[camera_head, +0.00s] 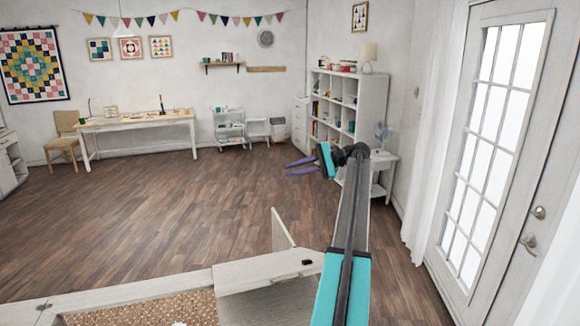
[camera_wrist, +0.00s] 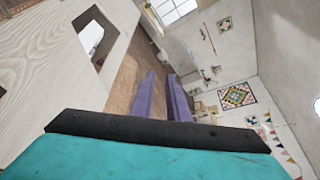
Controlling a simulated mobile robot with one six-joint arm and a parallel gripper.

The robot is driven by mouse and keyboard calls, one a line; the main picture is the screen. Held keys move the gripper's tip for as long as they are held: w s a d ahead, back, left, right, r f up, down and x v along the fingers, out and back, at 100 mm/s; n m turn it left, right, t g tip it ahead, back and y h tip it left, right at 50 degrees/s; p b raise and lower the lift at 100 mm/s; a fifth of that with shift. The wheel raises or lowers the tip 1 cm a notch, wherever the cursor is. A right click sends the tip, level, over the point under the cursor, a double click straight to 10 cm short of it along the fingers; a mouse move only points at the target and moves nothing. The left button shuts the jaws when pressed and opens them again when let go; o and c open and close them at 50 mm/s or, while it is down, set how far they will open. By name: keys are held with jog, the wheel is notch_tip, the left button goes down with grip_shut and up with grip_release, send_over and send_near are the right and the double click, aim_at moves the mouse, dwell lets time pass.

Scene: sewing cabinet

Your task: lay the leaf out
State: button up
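The sewing cabinet's pale wood top (camera_head: 262,270) is at the bottom of the head view, cut off by the frame. A thin pale panel (camera_head: 283,230) stands upright at its far side; I cannot tell whether this is the leaf or a support. My gripper (camera_head: 286,169) is in the air beyond and above the cabinet, its purple fingers pointing left, apart and empty. In the wrist view its two fingers (camera_wrist: 161,75) show a gap between them. A pale wood surface (camera_wrist: 45,65) with a dark-edged opening fills the upper left there, apart from the fingers.
A brown woven panel (camera_head: 145,310) lies in the cabinet's front left. A white shelf unit (camera_head: 346,105) and small side table (camera_head: 383,178) stand behind my arm. A glass door (camera_head: 490,150) is at right. The wood floor (camera_head: 150,210) at left is clear.

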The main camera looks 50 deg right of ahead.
jog(key=shift+s+d+r+p, duration=0.2)
jog(key=shift+s+d+p, duration=0.15)
jog(key=shift+s+p, duration=0.25)
dwell(0.4)
